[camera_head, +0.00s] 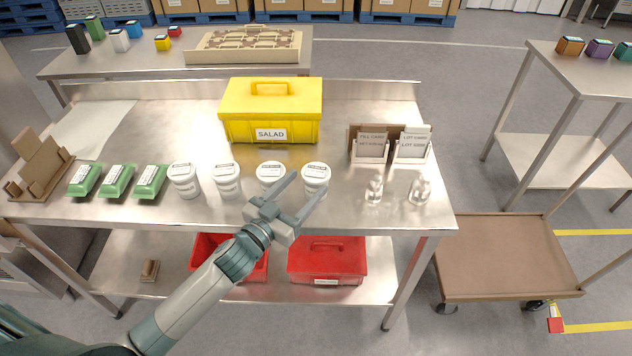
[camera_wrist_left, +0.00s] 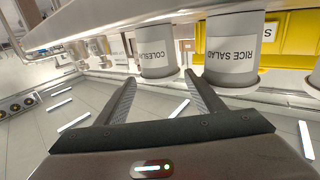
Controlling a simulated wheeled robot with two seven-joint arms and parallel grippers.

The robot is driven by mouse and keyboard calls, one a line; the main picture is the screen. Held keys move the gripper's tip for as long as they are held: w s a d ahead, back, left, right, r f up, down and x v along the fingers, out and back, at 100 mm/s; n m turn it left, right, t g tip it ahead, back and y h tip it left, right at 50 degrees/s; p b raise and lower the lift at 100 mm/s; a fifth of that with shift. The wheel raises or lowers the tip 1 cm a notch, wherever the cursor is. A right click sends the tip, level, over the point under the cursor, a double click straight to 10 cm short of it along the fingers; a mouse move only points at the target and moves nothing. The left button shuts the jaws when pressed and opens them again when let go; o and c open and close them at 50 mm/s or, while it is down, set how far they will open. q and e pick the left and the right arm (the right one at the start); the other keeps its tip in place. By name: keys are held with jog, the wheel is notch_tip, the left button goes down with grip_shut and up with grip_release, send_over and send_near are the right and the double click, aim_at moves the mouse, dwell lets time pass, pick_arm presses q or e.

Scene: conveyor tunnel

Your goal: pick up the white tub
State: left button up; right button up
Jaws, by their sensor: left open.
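Several white tubs with printed lids stand upright in a row on the steel table: one at the left of the row (camera_head: 186,182), one beside it (camera_head: 227,183), a third (camera_head: 269,171) and the rightmost (camera_head: 316,173). My left gripper (camera_head: 308,183) is open and empty at the table's front edge, its fingers pointing toward the two right tubs and partly covering the third. In the wrist view a tub labelled coleslaw (camera_wrist_left: 157,55) is just beyond and between the fingertips; a rice salad tub (camera_wrist_left: 232,50) is to its right. Contact is not visible. My right gripper is out of view.
Green packs (camera_head: 117,182) are left of the tubs. A yellow salad box (camera_head: 270,105) stands behind them. Two clear bottles (camera_head: 374,190) and card holders (camera_head: 392,145) are to the right. Red boxes (camera_head: 326,262) sit on the lower shelf.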

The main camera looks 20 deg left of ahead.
aim_at(323, 165)
pick_arm(q)
jog(key=shift+p+x, duration=0.7)
jog(key=shift+x, duration=2.25)
jog(key=c, duration=0.8)
